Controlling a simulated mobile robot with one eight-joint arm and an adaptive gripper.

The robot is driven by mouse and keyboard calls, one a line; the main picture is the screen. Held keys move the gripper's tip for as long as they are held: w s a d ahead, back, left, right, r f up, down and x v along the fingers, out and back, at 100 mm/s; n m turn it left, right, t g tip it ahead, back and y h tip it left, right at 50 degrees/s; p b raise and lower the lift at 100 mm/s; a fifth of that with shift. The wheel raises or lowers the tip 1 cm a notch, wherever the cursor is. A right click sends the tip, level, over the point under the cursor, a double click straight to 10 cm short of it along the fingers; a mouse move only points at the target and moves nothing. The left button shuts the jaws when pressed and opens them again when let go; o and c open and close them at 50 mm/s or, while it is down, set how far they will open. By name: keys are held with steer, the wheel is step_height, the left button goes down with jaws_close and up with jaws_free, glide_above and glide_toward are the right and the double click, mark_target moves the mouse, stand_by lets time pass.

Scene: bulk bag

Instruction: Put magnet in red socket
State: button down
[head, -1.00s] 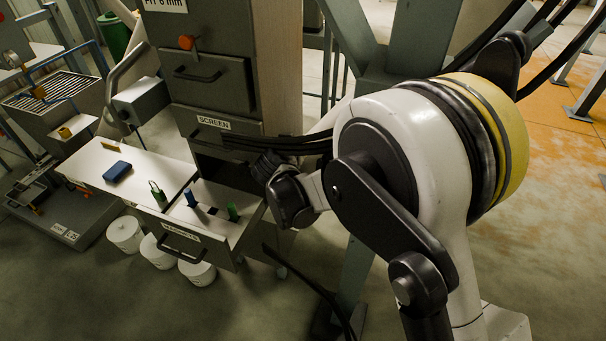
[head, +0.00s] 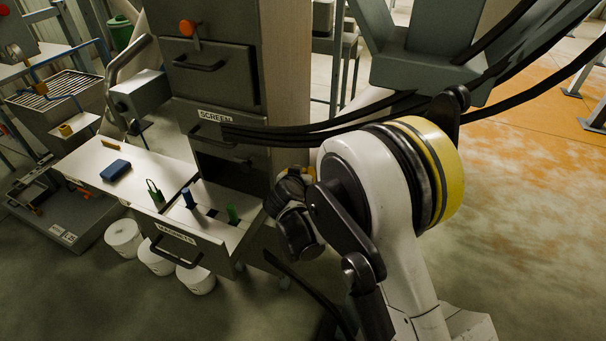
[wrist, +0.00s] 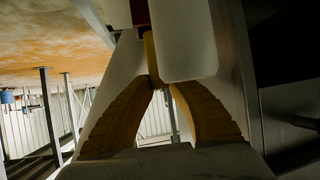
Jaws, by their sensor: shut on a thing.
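In the head view my gripper is mostly hidden behind my wrist, right of the cabinet. No red socket is clearly visible there.
A grey cabinet (head: 215,75) has an open drawer labelled MAGNETS (head: 190,244). A blue block (head: 115,170) lies on the white top at left. White buckets (head: 123,237) stand below.

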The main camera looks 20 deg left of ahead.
steer(key=c, duration=1.4)
jaws_free()
steer(key=shift+r, duration=0.15)
steer(key=p+v, duration=0.4)
steer(key=v, duration=0.8)
steer(key=shift+p, duration=0.35)
steer(key=shift+a, duration=0.1)
